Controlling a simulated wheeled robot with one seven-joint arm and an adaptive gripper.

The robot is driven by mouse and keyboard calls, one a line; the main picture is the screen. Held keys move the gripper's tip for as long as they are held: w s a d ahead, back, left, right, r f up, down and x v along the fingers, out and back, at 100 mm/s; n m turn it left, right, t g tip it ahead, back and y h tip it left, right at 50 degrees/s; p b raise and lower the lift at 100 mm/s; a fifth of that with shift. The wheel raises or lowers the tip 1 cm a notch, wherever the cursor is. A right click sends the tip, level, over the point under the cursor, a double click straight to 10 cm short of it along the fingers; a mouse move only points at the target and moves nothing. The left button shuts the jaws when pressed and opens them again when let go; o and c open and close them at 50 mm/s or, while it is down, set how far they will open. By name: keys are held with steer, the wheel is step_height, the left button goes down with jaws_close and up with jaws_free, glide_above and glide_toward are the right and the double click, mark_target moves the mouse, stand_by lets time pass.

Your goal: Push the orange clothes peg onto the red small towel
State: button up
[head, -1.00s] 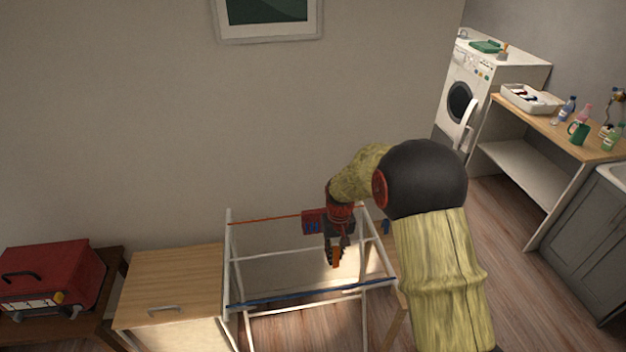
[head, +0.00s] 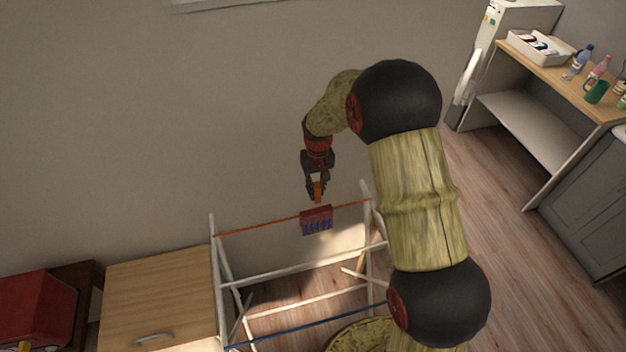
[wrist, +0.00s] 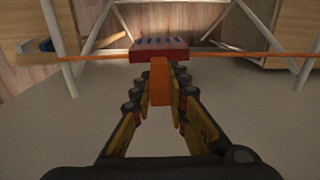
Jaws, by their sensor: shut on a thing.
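My gripper (head: 317,188) is shut on the orange clothes peg (head: 318,186), just above the red small towel (head: 316,218). The towel hangs over the orange rail of a white drying rack and has blue marks on its lower part. In the wrist view the peg (wrist: 160,82) sits between the fingertips and its far end meets the towel's edge (wrist: 160,52) in the picture. I cannot tell whether the peg touches or grips the towel.
The white drying rack (head: 216,262) stands near the wall, with a blue rail (head: 300,330) at its front. A wooden cabinet (head: 155,290) stands to its left, with a red case (head: 35,305) beyond. A counter with bottles is at the right. The wall is close behind the rack.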

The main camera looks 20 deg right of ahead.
mark_target(316, 211)
steer(key=shift+s+f, duration=0.15)
steer(key=shift+f, duration=0.05)
steer(key=shift+f+b, duration=2.6)
steer(key=shift+f, duration=1.75)
steer(key=shift+s+f, duration=0.15)
steer(key=shift+f, duration=0.05)
steer(key=shift+s+f, duration=0.1)
steer(key=o, duration=0.9)
steer(key=shift+f, duration=0.2)
steer(key=shift+r, duration=0.2)
steer(key=shift+r, duration=0.25)
steer(key=r, duration=1.1)
steer(key=shift+w+r, duration=0.25)
steer(key=shift+r, duration=0.1)
